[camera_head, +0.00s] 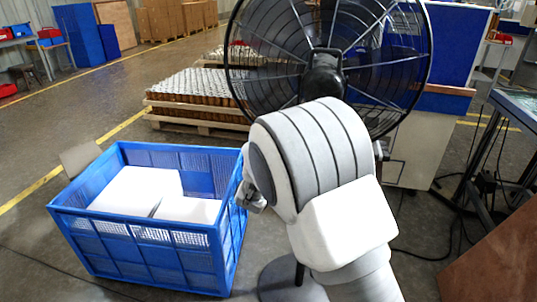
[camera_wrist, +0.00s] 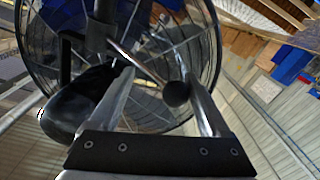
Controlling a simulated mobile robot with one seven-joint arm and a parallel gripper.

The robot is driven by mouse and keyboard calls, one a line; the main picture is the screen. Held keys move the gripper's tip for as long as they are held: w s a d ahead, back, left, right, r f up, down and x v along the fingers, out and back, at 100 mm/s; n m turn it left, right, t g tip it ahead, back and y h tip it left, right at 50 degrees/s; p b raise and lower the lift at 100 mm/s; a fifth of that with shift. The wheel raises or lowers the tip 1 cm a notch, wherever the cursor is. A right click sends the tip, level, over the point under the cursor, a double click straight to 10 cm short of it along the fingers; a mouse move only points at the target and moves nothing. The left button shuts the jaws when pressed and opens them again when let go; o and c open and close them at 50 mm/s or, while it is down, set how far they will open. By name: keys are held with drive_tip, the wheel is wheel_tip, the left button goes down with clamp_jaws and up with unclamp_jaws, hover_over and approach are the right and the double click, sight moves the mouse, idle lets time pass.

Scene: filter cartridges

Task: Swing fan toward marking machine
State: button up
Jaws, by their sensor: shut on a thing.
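A large black pedestal fan (camera_head: 322,75) with a round wire cage stands ahead of me in the head view. Its cage (camera_wrist: 205,40) fills the upper part of the wrist view. My arm covers much of its stand, and the round base (camera_head: 290,283) shows at the bottom. In the wrist view my gripper (camera_wrist: 160,76) is shut on the fan's thin metal handle, with a black ball knob (camera_wrist: 177,94) showing between the fingers. I cannot tell for certain which thing is the marking machine.
A blue crate (camera_head: 150,258) with white blocks (camera_head: 140,190) stands left of the fan. A pallet of brown cylinders (camera_head: 200,90) lies behind it. A white and blue cabinet (camera_head: 425,140) stands behind the fan, and a table (camera_head: 515,105) with cables stands at right. Open floor lies at left.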

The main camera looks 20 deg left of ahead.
drive_tip(key=s+p, duration=0.2)
drive_tip(key=s, duration=1.5)
drive_tip(key=shift+d+p, duration=0.35)
